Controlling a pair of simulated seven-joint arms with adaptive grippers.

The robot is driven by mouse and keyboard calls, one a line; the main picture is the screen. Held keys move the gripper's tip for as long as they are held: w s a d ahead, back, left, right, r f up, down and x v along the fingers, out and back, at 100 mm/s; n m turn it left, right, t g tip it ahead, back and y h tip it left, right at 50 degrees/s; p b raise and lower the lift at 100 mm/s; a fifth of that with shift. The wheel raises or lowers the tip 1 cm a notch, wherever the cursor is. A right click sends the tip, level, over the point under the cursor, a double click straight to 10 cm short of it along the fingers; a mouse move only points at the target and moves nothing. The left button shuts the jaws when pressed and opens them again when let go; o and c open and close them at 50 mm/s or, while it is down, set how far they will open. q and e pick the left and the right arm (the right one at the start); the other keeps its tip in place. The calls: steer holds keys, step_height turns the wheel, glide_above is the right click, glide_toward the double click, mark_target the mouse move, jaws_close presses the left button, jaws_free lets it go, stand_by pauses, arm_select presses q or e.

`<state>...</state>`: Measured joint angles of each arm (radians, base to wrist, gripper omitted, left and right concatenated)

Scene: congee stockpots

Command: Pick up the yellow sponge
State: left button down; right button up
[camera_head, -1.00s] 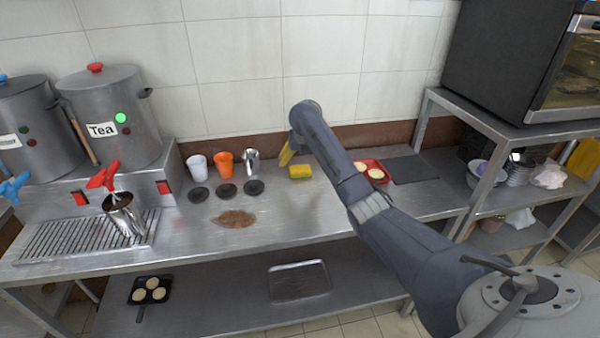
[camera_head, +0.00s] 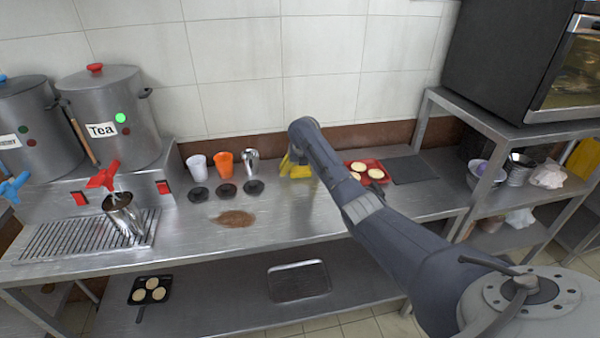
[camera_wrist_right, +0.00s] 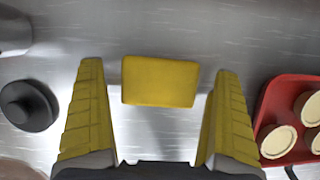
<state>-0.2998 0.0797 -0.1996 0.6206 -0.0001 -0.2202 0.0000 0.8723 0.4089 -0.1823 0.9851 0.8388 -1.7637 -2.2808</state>
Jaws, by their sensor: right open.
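The yellow sponge shows in the right wrist view (camera_wrist_right: 160,81) as a flat block lying on the steel counter. It sits between and just beyond my right gripper's fingertips (camera_wrist_right: 155,75), with bare counter on both sides of it. My right gripper has yellow fingers spread apart and holds nothing. In the head view the right gripper (camera_head: 292,168) is low at the counter, and its yellow fingers and the sponge (camera_head: 301,171) overlap, so the sponge is partly hidden. My left gripper is not in view.
A white cup (camera_head: 197,166), an orange cup (camera_head: 224,164) and a metal cup (camera_head: 250,162) stand left of the sponge, with black lids (camera_head: 226,190) in front. A red tray (camera_head: 382,181) with pale round pieces is to the right. A brown spill (camera_head: 234,219) lies in front.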

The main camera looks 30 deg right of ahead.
mark_target(300, 168)
steer(key=shift+c, duration=0.2)
steer(key=c, duration=1)
steer(key=shift+r, duration=0.1)
step_height(300, 168, up, 20)
steer(key=shift+f, duration=0.1)
stand_by(0.3)
